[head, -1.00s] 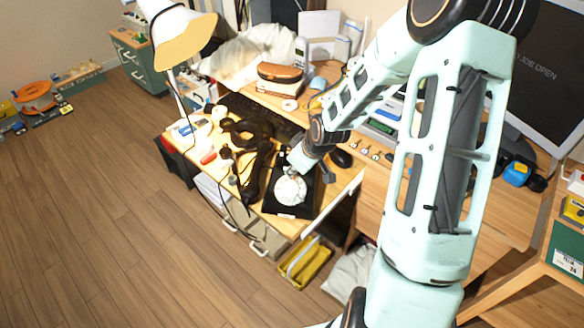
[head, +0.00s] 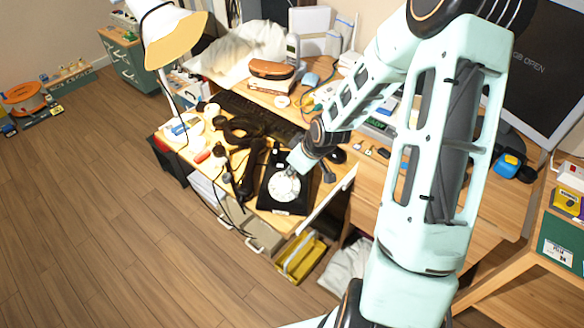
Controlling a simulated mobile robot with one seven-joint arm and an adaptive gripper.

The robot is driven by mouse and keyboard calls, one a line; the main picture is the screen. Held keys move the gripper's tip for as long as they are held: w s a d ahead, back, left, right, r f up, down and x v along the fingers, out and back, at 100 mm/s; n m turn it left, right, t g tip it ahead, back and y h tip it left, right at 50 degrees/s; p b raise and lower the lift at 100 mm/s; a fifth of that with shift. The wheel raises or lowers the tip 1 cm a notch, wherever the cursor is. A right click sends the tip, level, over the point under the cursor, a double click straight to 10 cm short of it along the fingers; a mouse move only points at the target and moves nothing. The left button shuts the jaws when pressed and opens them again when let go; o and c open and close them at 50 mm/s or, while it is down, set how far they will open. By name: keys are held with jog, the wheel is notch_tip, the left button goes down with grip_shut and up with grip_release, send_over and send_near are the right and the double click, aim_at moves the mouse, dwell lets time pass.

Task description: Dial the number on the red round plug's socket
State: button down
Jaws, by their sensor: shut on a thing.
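A black dial phone (head: 298,206) with a white round dial (head: 284,188) lies near the front of the desk. Its black handset (head: 246,178) seems to lie off the phone, just to the left. My gripper (head: 292,172) reaches down from the upper right to the top edge of the dial and is shut at it; the fingertips are small and partly hidden. A small red item (head: 202,157) lies among white round pieces at the desk's left end. I cannot tell whether it is the red plug, and no socket number is readable.
A keyboard (head: 260,122) and a dark cable lie behind the phone. A lamp (head: 172,35) stands at the left. A dark mouse (head: 338,156) is right of my gripper. A yellow bin (head: 301,258) is below the desk. A monitor stands at the right.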

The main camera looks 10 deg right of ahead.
jog(key=shift+s, duration=0.15)
jog(key=shift+s+d+f, duration=0.2)
jog(key=shift+s, duration=0.25)
jog(key=shift+s+f, duration=0.25)
jog(key=shift+s, duration=0.4)
jog(key=shift+s+a+f+b, duration=0.25)
jog(key=shift+s+b, duration=0.1)
jog(key=shift+s, duration=0.1)
